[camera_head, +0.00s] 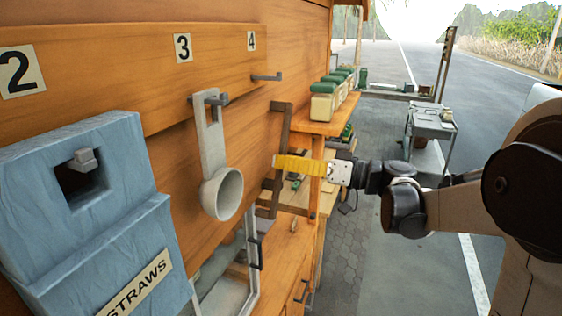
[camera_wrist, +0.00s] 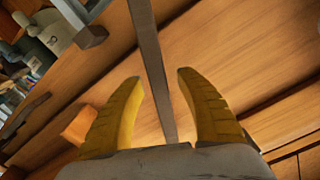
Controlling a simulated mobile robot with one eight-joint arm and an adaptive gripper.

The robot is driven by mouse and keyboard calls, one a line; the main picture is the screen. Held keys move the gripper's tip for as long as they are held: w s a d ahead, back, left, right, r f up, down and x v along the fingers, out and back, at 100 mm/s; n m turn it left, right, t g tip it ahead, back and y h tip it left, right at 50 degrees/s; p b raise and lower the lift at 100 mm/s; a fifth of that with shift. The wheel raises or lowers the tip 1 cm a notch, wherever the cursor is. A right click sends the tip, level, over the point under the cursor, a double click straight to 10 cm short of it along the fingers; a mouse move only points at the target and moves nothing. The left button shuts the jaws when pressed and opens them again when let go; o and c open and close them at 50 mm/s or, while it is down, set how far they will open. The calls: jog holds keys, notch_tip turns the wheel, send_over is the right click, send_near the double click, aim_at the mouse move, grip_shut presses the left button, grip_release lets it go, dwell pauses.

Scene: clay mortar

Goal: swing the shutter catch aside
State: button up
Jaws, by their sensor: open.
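My gripper (camera_head: 277,162) reaches in from the right toward the wooden wall, its yellow fingers beside a dark brown upright bar (camera_head: 283,130) with short arms at its ends. This bar is probably the shutter catch, but I cannot be sure. In the wrist view my gripper (camera_wrist: 160,77) is open, and a narrow dark bar (camera_wrist: 150,60) runs lengthwise between the two fingers, with a gap on each side. It looks like the same bar. The fingers hide part of the bar in the head view, and the depth of the fingers around it is unclear.
A white ladle (camera_head: 210,150) hangs from a hook left of my gripper. A blue straws box (camera_head: 90,200) stands at the left. Green-lidded containers (camera_head: 322,105) sit on a shelf behind. A grey cart (camera_head: 432,125) stands on the pavement, which is mostly open.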

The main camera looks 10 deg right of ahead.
jog(key=v, duration=1.1)
jog(key=s+a+f+m+g+h+b, duration=0.1)
jog(key=s+a+f+h+b, duration=0.25)
jog(key=f, duration=0.55)
jog(key=s+a+f+m+g+h+b, duration=0.1)
jog(key=s+a+f+m+g+b, duration=0.2)
jog(key=f+b, duration=0.45)
jog(key=s+a+f+h+b, duration=0.3)
jog(key=a+f+b, duration=0.15)
jog(key=f, duration=0.45)
jog(key=s+d+f+m+h+b, duration=0.1)
jog(key=s+d+f+h+b, duration=0.1)
jog(key=f, duration=0.6)
jog(key=s+d+f+h+b, duration=0.2)
jog(key=s+f+h+b, duration=0.3)
jog(key=s+f+b, duration=0.2)
notch_tip(320, 180, down, 3)
jog(key=shift+r+m+t+b, duration=0.2)
jog(key=shift+m+t+b, duration=0.15)
jog(key=shift+b, duration=0.85)
